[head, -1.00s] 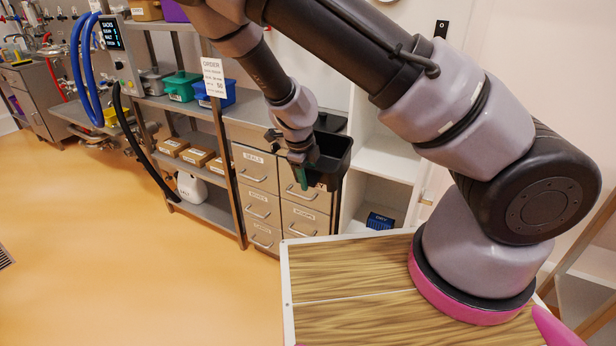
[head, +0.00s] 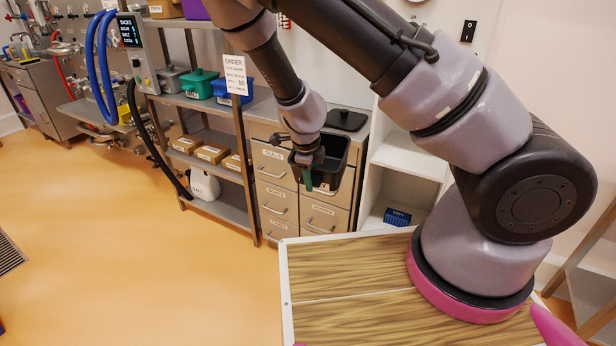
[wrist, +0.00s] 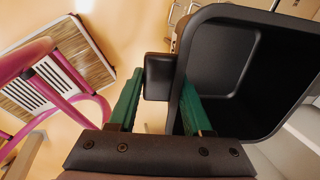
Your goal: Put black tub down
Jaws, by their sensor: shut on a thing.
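The black tub (head: 333,160) is an open, empty-looking bin held up in front of the drawer cabinet. In the wrist view the tub (wrist: 268,75) fills the right side, its mouth towards the camera. My gripper (head: 311,178) is shut on the tub's near edge. In the wrist view its green fingers (wrist: 160,108) stand on either side of a black block at the tub's side. The tub's underside and its far wall's outside are hidden.
A drawer cabinet (head: 274,182) stands behind the tub, with a black lid (head: 346,119) on its top. A white shelf unit (head: 408,150) is to its right. A metal rack (head: 222,209) with lidded tubs, boxes and a white jug (head: 204,184) stands left. Open floor lies in front.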

